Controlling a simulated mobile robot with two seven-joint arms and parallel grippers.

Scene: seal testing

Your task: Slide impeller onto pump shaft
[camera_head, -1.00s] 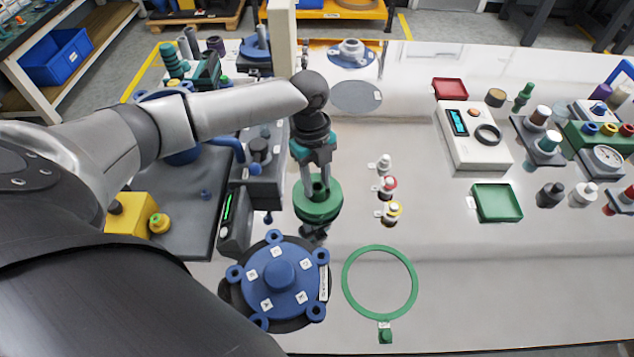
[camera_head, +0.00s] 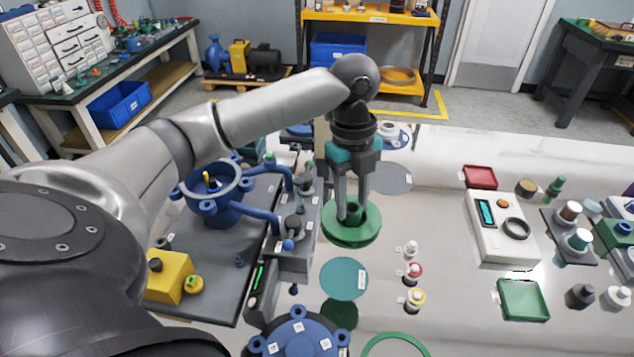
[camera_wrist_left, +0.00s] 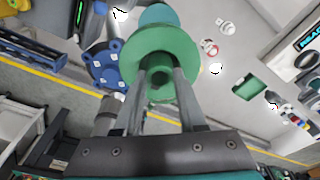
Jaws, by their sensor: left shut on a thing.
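The green impeller (camera_head: 352,228) is a round disc with a raised hub. My left gripper (camera_head: 350,212) points down and is shut on its hub, holding it roughly level above the table. The wrist view shows the impeller (camera_wrist_left: 187,62) with its hub between the fingers. The blue pump housing (camera_head: 222,209) stands open-topped on a dark plate to the left of the gripper. Inside it an upright shaft (camera_head: 207,180) with a yellowish tip shows; its lower part is hidden by the housing wall. The impeller is clear of the housing. My right gripper is not in view.
A teal disc (camera_head: 344,279) lies below the impeller. A grey block with blue pipe fittings (camera_head: 290,240) stands between housing and impeller. A blue cover (camera_head: 300,341) is at the front, and a yellow block (camera_head: 169,276) at the left. Small bottles (camera_head: 413,271) stand right.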

